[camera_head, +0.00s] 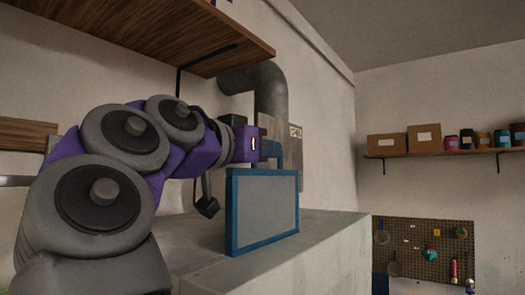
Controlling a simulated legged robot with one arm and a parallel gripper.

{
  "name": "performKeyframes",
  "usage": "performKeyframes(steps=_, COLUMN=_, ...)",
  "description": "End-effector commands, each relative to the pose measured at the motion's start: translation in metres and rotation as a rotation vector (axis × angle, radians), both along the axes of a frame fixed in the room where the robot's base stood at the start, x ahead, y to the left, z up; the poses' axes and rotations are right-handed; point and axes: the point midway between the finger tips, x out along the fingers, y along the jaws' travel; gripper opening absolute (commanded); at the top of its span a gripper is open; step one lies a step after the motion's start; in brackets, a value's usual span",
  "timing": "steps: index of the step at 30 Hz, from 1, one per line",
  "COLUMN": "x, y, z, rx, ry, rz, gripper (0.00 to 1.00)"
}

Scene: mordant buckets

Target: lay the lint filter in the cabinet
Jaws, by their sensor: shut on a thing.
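The lint filter (263,212) is a flat upright panel with a blue frame and a pale grey face. My gripper (257,146) is at its top edge, at the end of my purple and grey arm, and is shut on the filter near a blue part above the frame. The fingertips are small and partly hidden. The filter stands in front of or on a pale grey concrete ledge (325,238); I cannot tell whether its bottom edge touches it. I cannot make out a cabinet for certain in this view.
A wooden shelf (150,45) hangs above my arm. At right, a shelf (440,153) holds boxes and jars above a pegboard (425,250). The ledge right of the filter is clear.

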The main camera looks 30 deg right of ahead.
Motion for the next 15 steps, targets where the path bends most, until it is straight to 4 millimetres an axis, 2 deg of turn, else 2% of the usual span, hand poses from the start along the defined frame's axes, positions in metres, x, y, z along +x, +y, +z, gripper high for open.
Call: performKeyframes(steps=15, x=0.000, y=0.000, z=-0.012, rx=-0.001, ry=0.000, rz=0.000, gripper=0.00)
